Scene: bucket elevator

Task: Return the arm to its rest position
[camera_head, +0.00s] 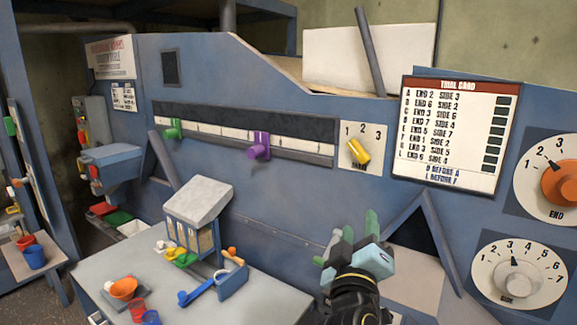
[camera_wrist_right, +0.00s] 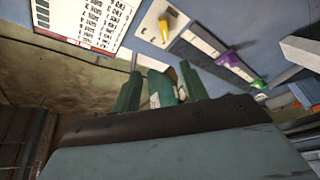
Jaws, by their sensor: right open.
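My right gripper (camera_head: 350,240) is in the lower middle of the head view, in front of the blue machine panel and right of the small table. Its green fingers point up and are open, with nothing seen held between them. In the right wrist view the green fingers (camera_wrist_right: 160,88) stand up over the dark gripper body, apart from the panel. My left gripper is not in view.
The blue panel carries a slider scale with a purple handle (camera_head: 259,147), a yellow switch (camera_head: 357,152), a trial card (camera_head: 455,130), and END (camera_head: 560,185) and SIDE (camera_head: 512,275) dials. A grey table (camera_head: 245,305) holds scoops and cups. Open air surrounds the gripper.

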